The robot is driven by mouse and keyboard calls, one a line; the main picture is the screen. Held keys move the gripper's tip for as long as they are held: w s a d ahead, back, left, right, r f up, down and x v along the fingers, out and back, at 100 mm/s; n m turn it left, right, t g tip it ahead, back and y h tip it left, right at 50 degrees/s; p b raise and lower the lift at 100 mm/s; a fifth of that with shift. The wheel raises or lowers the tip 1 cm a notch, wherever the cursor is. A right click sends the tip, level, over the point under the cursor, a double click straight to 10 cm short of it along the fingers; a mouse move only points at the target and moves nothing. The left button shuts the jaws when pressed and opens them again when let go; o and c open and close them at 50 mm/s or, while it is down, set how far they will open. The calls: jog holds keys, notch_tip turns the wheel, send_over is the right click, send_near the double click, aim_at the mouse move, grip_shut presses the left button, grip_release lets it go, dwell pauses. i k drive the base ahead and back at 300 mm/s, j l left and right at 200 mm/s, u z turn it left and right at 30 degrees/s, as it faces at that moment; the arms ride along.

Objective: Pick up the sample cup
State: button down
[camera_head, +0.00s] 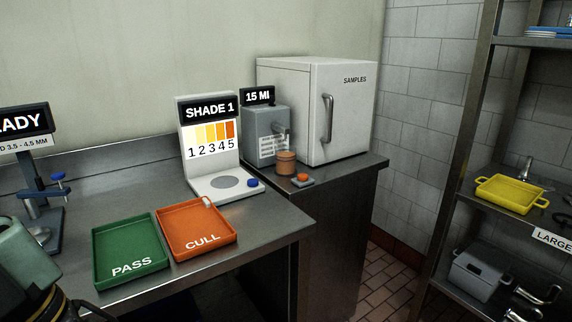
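A small brown-orange cylindrical container (286,163), which looks like the sample cup, stands upright on the metal counter at the front of a grey box (262,130) under a "15 MI" display. Whether it touches the box I cannot tell. No other clear cup shows on the counter. Part of my arm shows at the lower left edge, far from the container. My gripper's fingertips are not in the picture.
A small pad with an orange button (302,178) lies right of the container. The white SAMPLES cabinet (345,115) stands behind. The SHADE 1 stand (210,140), orange CULL tray (188,251) and green PASS tray (115,272) are left. A metal shelf (500,205) is right.

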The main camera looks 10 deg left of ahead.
aim_at(285, 156)
jog(key=i+j+z, duration=0.1)
jog(key=i, duration=0.3)
jog(key=i+j, duration=0.2)
jog(key=i, duration=0.2)
jog(key=i+j+z, duration=0.15)
jog(key=i, duration=0.3)
